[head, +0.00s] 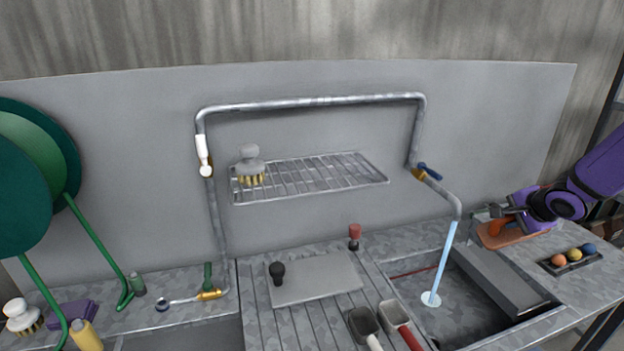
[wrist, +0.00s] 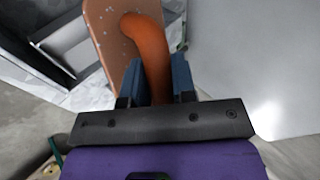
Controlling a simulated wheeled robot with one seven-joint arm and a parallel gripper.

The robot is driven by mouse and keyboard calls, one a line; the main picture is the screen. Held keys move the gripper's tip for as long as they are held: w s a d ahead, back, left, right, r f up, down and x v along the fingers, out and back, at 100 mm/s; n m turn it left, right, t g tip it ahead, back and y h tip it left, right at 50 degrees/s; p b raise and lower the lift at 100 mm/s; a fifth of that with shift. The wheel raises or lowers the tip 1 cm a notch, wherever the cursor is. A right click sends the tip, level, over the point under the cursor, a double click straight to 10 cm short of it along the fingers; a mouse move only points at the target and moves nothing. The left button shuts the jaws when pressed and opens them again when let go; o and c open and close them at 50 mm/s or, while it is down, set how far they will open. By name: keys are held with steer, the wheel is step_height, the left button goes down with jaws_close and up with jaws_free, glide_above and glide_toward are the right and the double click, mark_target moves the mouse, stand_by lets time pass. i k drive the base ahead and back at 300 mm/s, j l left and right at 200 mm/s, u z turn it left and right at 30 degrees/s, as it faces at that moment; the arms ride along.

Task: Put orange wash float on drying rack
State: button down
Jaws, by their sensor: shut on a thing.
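The orange wash float has a flat orange plate (head: 519,240) and a curved orange handle. It is at the right, by the sink's far right corner. In the wrist view, my gripper (wrist: 156,82) is shut on the handle (wrist: 150,45), and the plate (wrist: 104,18) lies beyond the fingers. My gripper (head: 500,216) comes in from the right in the head view. I cannot tell whether the plate touches the counter. The drying rack (head: 320,178) is a wire shelf on the back wall, with a grey-topped brush (head: 249,160) at its left end.
A metal pipe frame (head: 310,102) arches over the rack. A sink with running water (head: 444,262) lies between my gripper and the rack. A black tray (head: 571,261) with three coloured balls sits at right. The rack's middle and right are clear.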

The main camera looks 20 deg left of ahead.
mark_target(322, 172)
steer(key=k+j, duration=0.1)
steer(key=j, duration=0.2)
steer(key=k+j+u, duration=0.1)
steer(key=j, duration=0.2)
steer(key=l+u, duration=0.45)
steer(key=k+l+u, duration=0.1)
steer(key=u, duration=0.35)
steer(key=k+l+u, duration=0.15)
steer(key=l+u, duration=0.25)
